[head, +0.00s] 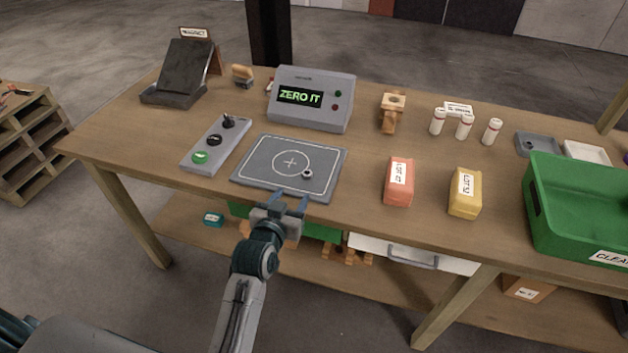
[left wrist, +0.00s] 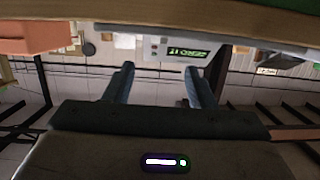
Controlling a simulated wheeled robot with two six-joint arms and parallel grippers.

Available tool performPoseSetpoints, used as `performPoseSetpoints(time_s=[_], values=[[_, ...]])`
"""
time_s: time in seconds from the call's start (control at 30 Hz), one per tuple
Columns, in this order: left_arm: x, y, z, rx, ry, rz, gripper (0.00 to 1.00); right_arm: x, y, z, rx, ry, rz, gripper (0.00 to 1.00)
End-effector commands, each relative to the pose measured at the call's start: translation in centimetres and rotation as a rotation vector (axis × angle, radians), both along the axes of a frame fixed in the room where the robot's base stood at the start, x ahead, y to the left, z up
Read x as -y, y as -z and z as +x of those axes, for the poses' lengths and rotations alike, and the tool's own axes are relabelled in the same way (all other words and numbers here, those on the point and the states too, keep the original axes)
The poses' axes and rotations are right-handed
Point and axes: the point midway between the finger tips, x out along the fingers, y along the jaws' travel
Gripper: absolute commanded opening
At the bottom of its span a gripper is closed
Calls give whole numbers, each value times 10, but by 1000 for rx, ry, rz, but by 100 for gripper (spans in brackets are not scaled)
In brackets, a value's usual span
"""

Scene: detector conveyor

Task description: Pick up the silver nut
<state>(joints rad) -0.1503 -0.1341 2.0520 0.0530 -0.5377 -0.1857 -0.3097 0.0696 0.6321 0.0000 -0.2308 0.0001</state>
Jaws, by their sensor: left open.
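A small silver ring, which looks like the nut (head: 307,173), lies on the grey plate (head: 258,178) with a white circle and cross, at the lower right of the circle. My left gripper (head: 290,199) is open and empty at the table's front edge, just short of the plate and apart from the nut. Its two fingers (left wrist: 160,82) also show spread in the left wrist view, with nothing between them. I cannot make out the nut in the left wrist view. My right gripper is not in view.
A box with a "ZERO IT" display (head: 322,114) stands behind the plate. A button panel (head: 216,147) is to its left. A red block (head: 398,190), a yellow block (head: 465,203) and a green bin (head: 570,217) are to the right. A drawer (head: 450,265) is below the tabletop.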

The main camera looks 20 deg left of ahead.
Motion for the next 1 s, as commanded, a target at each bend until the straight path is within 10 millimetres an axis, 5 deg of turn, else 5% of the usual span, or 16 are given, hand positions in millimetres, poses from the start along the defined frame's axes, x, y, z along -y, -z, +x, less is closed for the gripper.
performPoseSetpoints(time_s=[0.27, 0.73, 1.0], values=[[1, 6, 42, 0, 0, 1, 50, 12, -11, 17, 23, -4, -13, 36], [5, 15, 90, 1, 0, 1, 50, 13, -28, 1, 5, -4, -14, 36], [5, 19, 101, 3, -1, 0, 50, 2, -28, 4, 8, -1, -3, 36]])
